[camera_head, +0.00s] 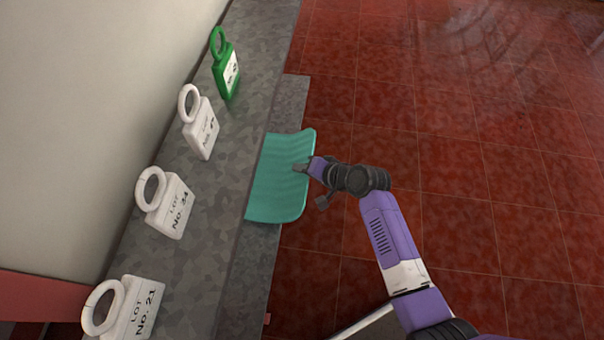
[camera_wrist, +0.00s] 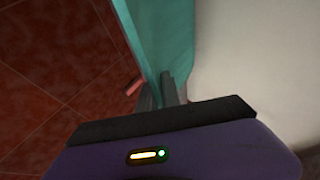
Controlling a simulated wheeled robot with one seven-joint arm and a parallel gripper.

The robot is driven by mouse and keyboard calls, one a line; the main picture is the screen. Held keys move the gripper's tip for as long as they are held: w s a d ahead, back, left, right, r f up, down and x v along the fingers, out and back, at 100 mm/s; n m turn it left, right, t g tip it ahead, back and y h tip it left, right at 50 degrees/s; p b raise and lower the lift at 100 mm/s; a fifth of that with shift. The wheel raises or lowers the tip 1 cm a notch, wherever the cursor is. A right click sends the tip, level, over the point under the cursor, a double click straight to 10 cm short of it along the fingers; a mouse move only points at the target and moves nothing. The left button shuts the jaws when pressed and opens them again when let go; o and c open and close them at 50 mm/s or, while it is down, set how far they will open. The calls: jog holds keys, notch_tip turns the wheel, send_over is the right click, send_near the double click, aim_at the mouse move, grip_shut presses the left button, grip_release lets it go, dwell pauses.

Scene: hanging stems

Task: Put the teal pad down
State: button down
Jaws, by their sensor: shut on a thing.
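The teal pad (camera_head: 280,180) is a thin, slightly curved sheet with ridges. In the wrist view the pad (camera_wrist: 165,40) rises from between the fingers (camera_wrist: 168,92). I cannot tell whether the pad touches any surface below.
A grey speckled ledge (camera_head: 232,160) runs along the pale wall (camera_head: 90,110). A green tag (camera_head: 226,75) and white ring-topped tags, one (camera_head: 200,130) nearest the green, stand along it. A lower grey ledge (camera_head: 290,95) shows beside the pad. Red tiled floor (camera_head: 480,140) lies open at right.

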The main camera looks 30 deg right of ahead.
jog(key=shift+f+b, duration=0.35)
jog(key=shift+f, duration=1)
jog(key=shift+f, duration=0.1)
jog(key=c, duration=1.5)
grip_release()
jog(key=shift+c, duration=0.2)
jog(key=p+v, duration=0.4)
jog(key=v, duration=0.8)
jog(key=shift+s+a, duration=0.1)
